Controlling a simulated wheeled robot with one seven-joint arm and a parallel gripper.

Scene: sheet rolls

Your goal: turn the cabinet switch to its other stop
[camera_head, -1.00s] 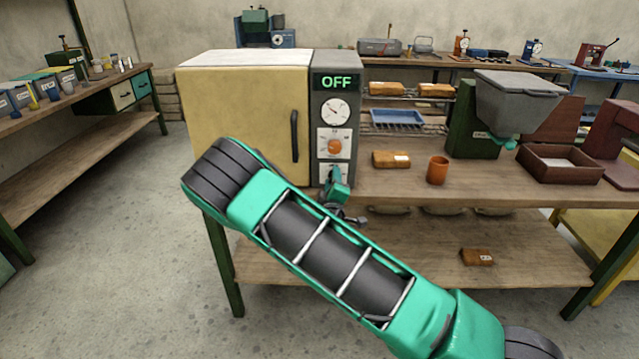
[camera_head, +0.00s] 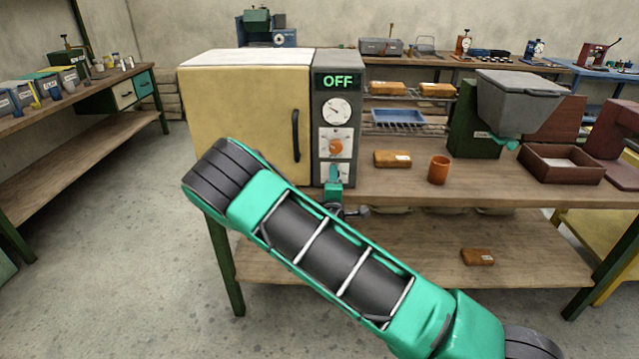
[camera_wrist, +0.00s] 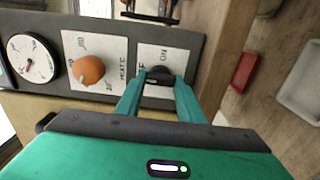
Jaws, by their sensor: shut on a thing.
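The cabinet (camera_head: 245,115) has a cream door and a dark control panel (camera_head: 319,108) on its right side. A display (camera_head: 337,82) at the top of the panel reads OFF. The switch (camera_wrist: 158,74) is a dark knob on a white plate marked ON at one side, at the panel's bottom. My gripper (camera_wrist: 160,82) is shut on the switch, with one teal finger on each side. In the head view my gripper (camera_head: 334,178) covers most of the switch plate, and the switch itself is hidden there.
An orange knob (camera_wrist: 91,70) and a round dial (camera_wrist: 31,59) sit on the panel beside the switch. The door handle (camera_head: 295,135) is left of the panel. An orange cup (camera_head: 438,170) and a brown block (camera_head: 392,159) stand on the bench to the right.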

